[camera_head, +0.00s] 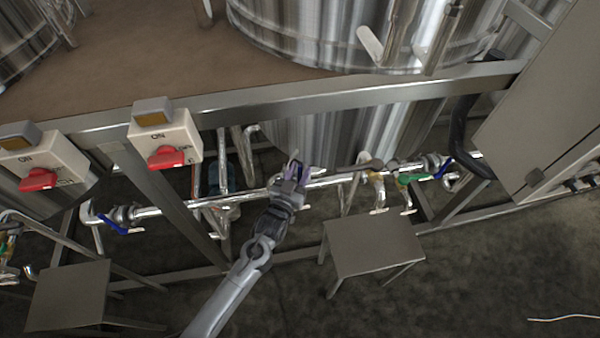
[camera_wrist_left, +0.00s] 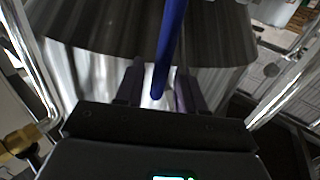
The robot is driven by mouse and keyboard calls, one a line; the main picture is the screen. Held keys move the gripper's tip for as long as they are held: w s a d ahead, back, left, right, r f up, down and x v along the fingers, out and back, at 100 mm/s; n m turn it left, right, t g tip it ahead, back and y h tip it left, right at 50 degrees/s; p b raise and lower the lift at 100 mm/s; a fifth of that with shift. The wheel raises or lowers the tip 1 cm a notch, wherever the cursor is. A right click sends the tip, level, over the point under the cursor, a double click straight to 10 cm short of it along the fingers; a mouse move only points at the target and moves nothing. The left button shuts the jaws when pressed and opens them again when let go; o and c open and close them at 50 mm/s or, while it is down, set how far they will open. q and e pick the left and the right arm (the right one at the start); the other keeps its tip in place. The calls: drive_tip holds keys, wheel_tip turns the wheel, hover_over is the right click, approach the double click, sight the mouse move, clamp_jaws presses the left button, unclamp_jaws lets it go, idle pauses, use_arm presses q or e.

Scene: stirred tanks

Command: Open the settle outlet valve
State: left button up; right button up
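My left gripper (camera_head: 293,172) is at the long horizontal pipe below the frame, in front of the large steel tank. In the left wrist view its two dark fingers (camera_wrist_left: 158,92) are apart. A blue valve handle (camera_wrist_left: 172,45) extends into the space between them, with a gap visible on each side near its tip. The valve body of this handle is hidden. No label shows which valve is the settle outlet valve. My right gripper is not in view.
Other handles on the pipe are a blue one (camera_head: 112,226) at left, a green one (camera_head: 411,178) and another blue one (camera_head: 444,168) at right. Two step stools (camera_head: 373,243) (camera_head: 68,296) stand in front. Red-knobbed switch boxes (camera_head: 183,138) hang on the frame (camera_head: 300,97). Floor at lower right is mostly clear.

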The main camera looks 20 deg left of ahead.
use_arm(q)
drive_tip(key=shift+w+d, duration=0.1)
drive_tip(key=shift+w, duration=0.35)
drive_tip(key=shift+s, duration=0.1)
clamp_jaws()
